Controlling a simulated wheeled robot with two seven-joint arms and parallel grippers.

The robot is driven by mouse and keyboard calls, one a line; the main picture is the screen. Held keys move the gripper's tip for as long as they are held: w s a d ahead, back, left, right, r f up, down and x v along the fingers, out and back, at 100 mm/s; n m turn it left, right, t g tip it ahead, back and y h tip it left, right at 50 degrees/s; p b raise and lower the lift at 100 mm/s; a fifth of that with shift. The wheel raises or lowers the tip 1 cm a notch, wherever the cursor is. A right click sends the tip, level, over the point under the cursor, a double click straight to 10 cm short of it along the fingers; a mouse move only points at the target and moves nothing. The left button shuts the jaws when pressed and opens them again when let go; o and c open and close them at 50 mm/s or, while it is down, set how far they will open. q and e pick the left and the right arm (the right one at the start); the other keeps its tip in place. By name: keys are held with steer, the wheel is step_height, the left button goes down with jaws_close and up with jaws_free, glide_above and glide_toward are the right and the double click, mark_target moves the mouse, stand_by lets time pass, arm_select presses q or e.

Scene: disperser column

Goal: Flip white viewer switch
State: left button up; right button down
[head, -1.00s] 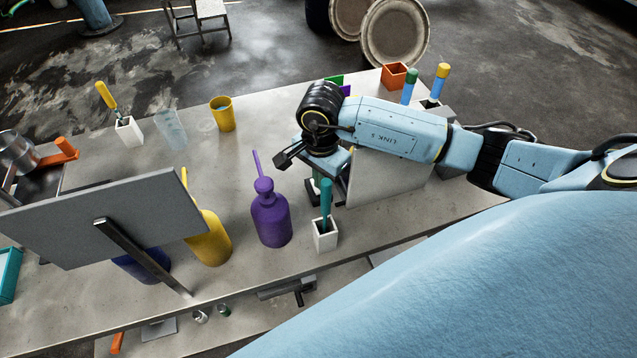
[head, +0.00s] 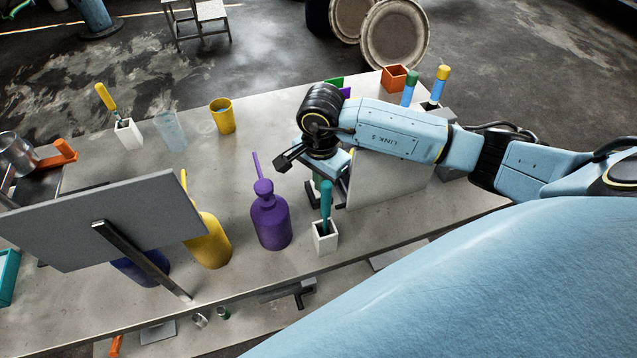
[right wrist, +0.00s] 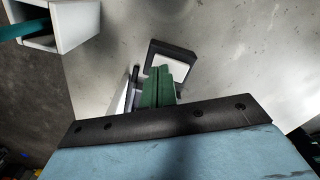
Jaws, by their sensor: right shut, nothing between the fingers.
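The black-framed block with a white face (right wrist: 182,57), which looks like the switch, sits on the table just beyond my right gripper in the right wrist view. In the head view its dark edge (head: 311,196) shows beside the white upright panel (head: 390,178), which may be the viewer. My right gripper (right wrist: 166,72) has its green fingers shut and empty, with the tips overlapping the white face; I cannot tell whether they touch it. In the head view the right gripper (head: 319,181) points down, partly hidden by its own wrist. My left gripper is not in view.
A white holder (head: 325,237) with a teal-handled tool stands close in front of the gripper. A purple bottle (head: 270,222) and yellow bottle (head: 211,241) stand to the left. A grey panel (head: 105,220) leans further left.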

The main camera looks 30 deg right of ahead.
steer(key=shift+r+p, duration=1.65)
steer(key=shift+r, duration=1.45)
